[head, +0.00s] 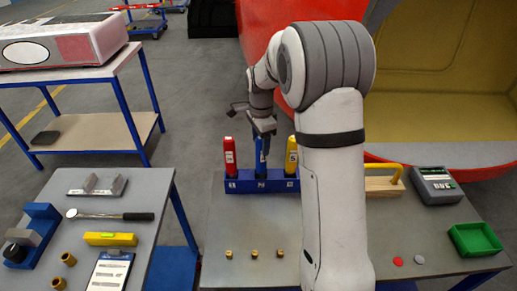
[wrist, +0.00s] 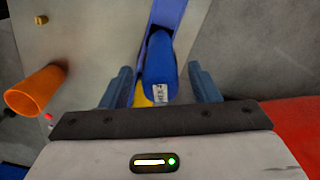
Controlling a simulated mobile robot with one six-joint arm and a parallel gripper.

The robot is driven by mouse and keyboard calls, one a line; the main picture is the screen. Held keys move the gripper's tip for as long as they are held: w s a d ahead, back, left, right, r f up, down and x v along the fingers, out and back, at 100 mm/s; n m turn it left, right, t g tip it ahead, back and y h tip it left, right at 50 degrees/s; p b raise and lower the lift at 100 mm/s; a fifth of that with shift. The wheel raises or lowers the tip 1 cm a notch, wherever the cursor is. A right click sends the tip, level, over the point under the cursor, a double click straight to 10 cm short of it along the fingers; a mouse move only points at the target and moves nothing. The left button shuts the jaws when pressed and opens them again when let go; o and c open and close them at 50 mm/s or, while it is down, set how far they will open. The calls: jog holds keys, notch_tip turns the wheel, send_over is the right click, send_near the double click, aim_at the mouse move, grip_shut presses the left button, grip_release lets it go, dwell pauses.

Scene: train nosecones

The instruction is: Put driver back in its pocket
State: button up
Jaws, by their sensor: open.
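A blue rack (head: 240,187) with numbered pockets stands on the grey table. A red driver (head: 230,156) stands upright in the left pocket, and a yellow driver (head: 292,157) stands in the right one. A blue driver (head: 261,160) stands upright at the middle pocket, its upper end partly hidden by my gripper (head: 263,128). In the wrist view, the blue driver (wrist: 160,68), with a white label, lies between the two fingers of my open gripper (wrist: 163,88). Gaps show on both sides of it. Part of the yellow driver (wrist: 142,97) shows behind it.
Several brass pieces (head: 254,254) lie in front of the rack. A yellow-handled wooden block (head: 383,186), a grey device (head: 435,186) and a green tray (head: 475,240) are at the right. A side table (head: 158,183) holding tools is at the left.

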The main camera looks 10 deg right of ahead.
notch_tip(320, 180, up, 9)
jog(key=shift+f+b, duration=0.15)
jog(key=shift+b, duration=0.35)
jog(key=s+r+n+t, duration=0.3)
jog(key=s+n, duration=0.5)
jog(key=s, duration=0.8)
jog(key=s+f+n+b, duration=0.1)
jog(key=s+f+n, duration=0.2)
jog(key=s+n, duration=0.4)
jog(key=shift+s+a+f+n, duration=0.3)
jog(key=shift+s+f+n, duration=0.1)
jog(key=shift+s, duration=2.75)
